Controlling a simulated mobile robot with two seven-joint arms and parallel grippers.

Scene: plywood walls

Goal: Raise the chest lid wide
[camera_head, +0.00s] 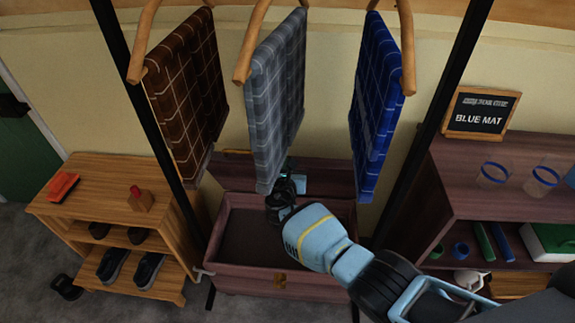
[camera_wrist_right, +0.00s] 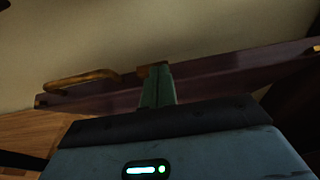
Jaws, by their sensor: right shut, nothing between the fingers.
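The chest (camera_head: 215,245) is a purple-brown wooden box low against the wall, and its dark inside shows from above. Its lid (camera_head: 228,172) stands raised at the back, partly hidden by the hanging cloths and my right arm. My right gripper (camera_head: 287,188) is over the chest at the lid; its fingers are shut and hold nothing. In the right wrist view, the shut fingers (camera_wrist_right: 158,88) overlap the purple lid edge (camera_wrist_right: 215,78), which has a wooden handle (camera_wrist_right: 82,80); I cannot tell whether they touch it. My left gripper is out of view.
Brown (camera_head: 185,85), grey (camera_head: 275,95) and blue (camera_head: 378,105) checked cloths hang above the chest between black posts. A wooden shoe rack (camera_head: 110,185) stands left. A purple shelf (camera_head: 460,180) with glasses stands right, with a BLUE MAT sign (camera_head: 481,110) above.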

